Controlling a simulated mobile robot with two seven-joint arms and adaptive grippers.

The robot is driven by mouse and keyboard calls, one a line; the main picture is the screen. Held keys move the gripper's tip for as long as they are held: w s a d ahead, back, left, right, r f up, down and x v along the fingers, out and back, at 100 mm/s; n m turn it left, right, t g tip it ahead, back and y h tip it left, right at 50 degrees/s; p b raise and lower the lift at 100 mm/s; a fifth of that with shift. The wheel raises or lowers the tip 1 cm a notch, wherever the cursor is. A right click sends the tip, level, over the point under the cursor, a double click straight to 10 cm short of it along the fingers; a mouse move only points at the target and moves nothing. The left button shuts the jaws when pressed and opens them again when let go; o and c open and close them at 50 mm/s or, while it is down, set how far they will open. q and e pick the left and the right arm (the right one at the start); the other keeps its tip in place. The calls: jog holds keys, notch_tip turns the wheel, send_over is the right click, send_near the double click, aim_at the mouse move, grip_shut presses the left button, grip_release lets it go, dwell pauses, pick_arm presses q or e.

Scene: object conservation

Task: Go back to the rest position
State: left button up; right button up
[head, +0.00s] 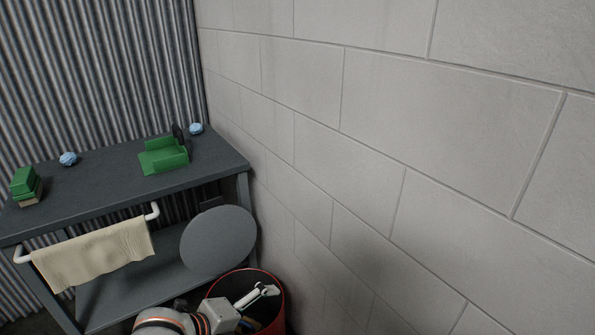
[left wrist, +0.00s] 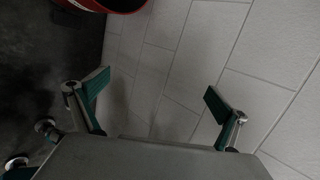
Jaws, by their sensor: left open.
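My left gripper (left wrist: 155,95) is open in the left wrist view. Its two dark green finger pads stand wide apart, with nothing between them. Behind them are the pale block wall and dark floor. In the head view my arm, grey with orange rings, comes in at the bottom edge in front of a red round bin (head: 281,301). The bin's rim also shows at the top left of the left wrist view (left wrist: 125,8). A pale jointed shape lies across the bin's opening; I cannot tell whether it is part of my gripper. My right gripper is not in view.
A dark grey workbench (head: 105,187) stands left, bearing green boxes (head: 25,183), a green holder (head: 163,158) and two blue balls (head: 68,159) (head: 196,128). A beige cloth (head: 95,257) hangs on its rail. A grey disc (head: 218,240) is at its right end. The block wall (head: 400,130) fills the right.

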pick_arm(q)
jog(key=s+a+f+n+t+y+p, duration=0.1)
jog(key=s+a+n+p, duration=0.4)
jog(key=s+n, duration=0.6)
jog(key=s+a+f+n+t+y+p, duration=0.2)
jog(key=s+a+n+p, duration=0.4)
jog(key=s+n, duration=0.6)
jog(key=shift+s+f+y, duration=0.5)
jog(key=shift+s+y, duration=0.1)
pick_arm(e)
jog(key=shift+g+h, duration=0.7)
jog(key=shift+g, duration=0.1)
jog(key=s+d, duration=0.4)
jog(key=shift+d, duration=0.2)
pick_arm(q)
jog(key=shift+f, duration=0.1)
